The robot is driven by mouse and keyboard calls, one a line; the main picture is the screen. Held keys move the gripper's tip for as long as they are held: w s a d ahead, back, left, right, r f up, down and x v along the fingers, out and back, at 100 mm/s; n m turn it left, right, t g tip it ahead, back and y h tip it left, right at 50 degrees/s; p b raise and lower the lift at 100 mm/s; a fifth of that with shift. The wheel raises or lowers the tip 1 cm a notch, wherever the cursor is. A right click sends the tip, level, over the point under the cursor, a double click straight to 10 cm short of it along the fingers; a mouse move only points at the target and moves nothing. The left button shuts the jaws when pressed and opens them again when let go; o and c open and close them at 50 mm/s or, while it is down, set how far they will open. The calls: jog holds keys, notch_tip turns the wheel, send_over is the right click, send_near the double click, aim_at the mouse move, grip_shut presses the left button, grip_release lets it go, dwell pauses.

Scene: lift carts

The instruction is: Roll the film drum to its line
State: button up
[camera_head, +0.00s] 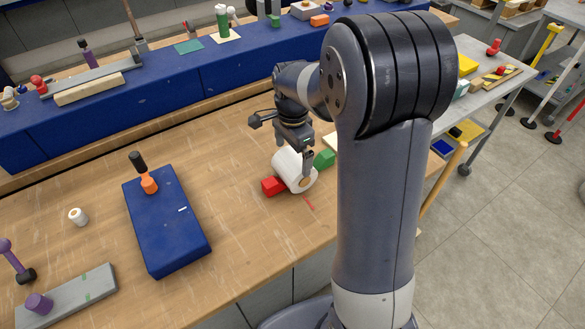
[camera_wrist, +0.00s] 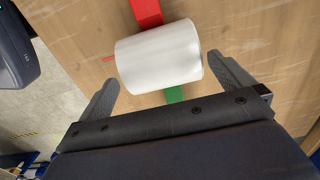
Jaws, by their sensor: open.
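The film drum (camera_head: 292,172) is a white roll with a brown core, lying on its side on the wooden table. In the wrist view the drum (camera_wrist: 160,57) lies crosswise. A red block (camera_head: 272,186) and a green block (camera_head: 324,159) sit on opposite sides of it; whether they touch it is unclear. A short red line (camera_head: 309,203) is on the table past the drum's near end; it also shows in the wrist view (camera_wrist: 108,59). My gripper (camera_wrist: 164,70) is open, its fingertips near the drum's two ends. One finger is hidden in the head view.
A grey board (camera_head: 70,297) lies front left. A blue raised shelf (camera_head: 230,80) runs along the back. The wood between slab and drum is clear.

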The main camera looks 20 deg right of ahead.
notch_tip(320, 180, down, 7)
jog(key=shift+r, duration=0.1)
jog(key=shift+c, duration=0.6)
jog(key=c, duration=1)
jog(key=d, duration=0.1)
jog(key=w+d, duration=0.1)
jog(key=d, duration=0.2)
jog(key=shift+w+d, duration=0.3)
jog(key=shift+d, duration=0.1)
jog(key=o, duration=1.1)
